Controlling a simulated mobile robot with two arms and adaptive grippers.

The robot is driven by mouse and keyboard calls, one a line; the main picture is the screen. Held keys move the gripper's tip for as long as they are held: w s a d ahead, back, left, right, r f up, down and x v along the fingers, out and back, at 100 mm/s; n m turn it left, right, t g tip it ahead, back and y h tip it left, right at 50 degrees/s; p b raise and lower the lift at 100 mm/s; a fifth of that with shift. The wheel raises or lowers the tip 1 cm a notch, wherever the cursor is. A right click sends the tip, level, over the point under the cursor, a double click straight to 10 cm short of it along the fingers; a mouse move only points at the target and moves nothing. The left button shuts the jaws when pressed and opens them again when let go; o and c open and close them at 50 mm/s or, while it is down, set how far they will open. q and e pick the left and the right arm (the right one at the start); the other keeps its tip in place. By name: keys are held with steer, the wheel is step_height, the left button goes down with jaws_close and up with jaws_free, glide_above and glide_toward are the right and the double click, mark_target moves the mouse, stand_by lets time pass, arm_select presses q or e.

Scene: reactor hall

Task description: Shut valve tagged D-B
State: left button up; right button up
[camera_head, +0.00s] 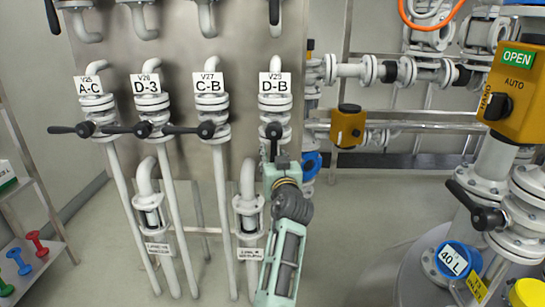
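The D-B valve (273,131) is on the rightmost of the labelled white pipes, under a white tag (275,83) reading V23 or similar and D-B. Its black handle (273,148) points down, along the pipe. My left gripper (279,164), pale green and grey, comes up from below and is at the lower end of this handle. The gripper hides the handle's end and the pipe behind it. I cannot tell whether its fingers are open or shut on the handle. My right gripper is not in view.
Valves A-C (86,129), D-3 (143,129) and C-B (206,129) stand to the left, their black handles pointing left. An orange actuator box (347,126) is to the right. A larger orange box (514,92) reads OPEN. Grey floor (350,220) shows between.

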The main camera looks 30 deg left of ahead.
arm_select(q)
steer(key=shift+c, duration=0.4)
jaws_close()
steer(key=shift+a, duration=0.15)
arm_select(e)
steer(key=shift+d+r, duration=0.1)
